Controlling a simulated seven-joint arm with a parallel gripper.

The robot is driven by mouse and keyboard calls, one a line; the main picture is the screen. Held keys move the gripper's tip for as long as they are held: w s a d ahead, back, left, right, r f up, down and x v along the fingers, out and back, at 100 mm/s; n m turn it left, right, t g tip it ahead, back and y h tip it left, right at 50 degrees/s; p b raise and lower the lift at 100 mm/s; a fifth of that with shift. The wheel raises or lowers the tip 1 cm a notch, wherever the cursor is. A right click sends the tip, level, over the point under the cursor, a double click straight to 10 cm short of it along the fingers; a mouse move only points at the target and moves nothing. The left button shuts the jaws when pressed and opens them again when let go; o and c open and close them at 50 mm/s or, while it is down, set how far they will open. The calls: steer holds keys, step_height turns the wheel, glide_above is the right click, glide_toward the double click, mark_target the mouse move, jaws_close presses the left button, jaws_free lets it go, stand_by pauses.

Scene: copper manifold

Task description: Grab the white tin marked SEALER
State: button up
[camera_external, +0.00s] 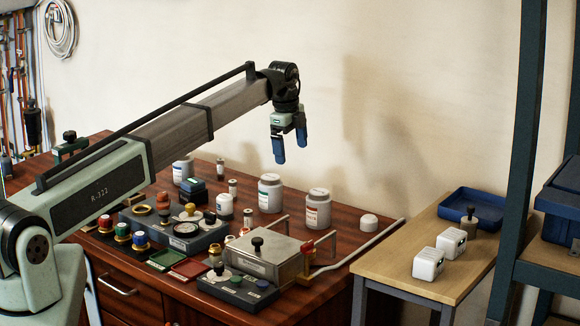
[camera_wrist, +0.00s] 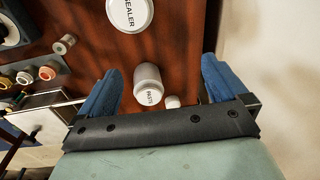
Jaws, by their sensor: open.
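The white tin marked SEALER (camera_wrist: 130,14) is cut off by the top edge of the wrist view, its lid facing up. By layout, it appears to be the white tin with a teal label (camera_external: 270,193), standing upright on the red-brown bench; its lettering is unreadable there. A similar tin marked PASTE (camera_wrist: 149,85) shows between my fingers in the wrist view, well below them. It seems to be the orange-labelled tin (camera_external: 318,208). My gripper (camera_external: 290,153) is open and empty, above the tins, with its blue fingers pointing down.
A metal box with a black knob (camera_external: 258,255) stands in front of the tins, with small fittings around it. A small white cap (camera_external: 369,222) lies right of the tins. A gauge panel (camera_external: 187,228) is to the left. The wall is close behind.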

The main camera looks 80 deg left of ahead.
steer(key=g, duration=0.1)
glide_above(271, 178)
steer(key=h, duration=0.1)
step_height(271, 178, down, 7)
steer(key=shift+f, duration=0.2)
steer(key=shift+a+f, duration=0.15)
steer(key=shift+f, duration=1.25)
steer(key=shift+a+f, duration=0.15)
steer(key=shift+f, duration=1.2)
steer(key=c, duration=1.3)
steer(key=shift+c, duration=0.2)
steer(key=shift+r, duration=0.15)
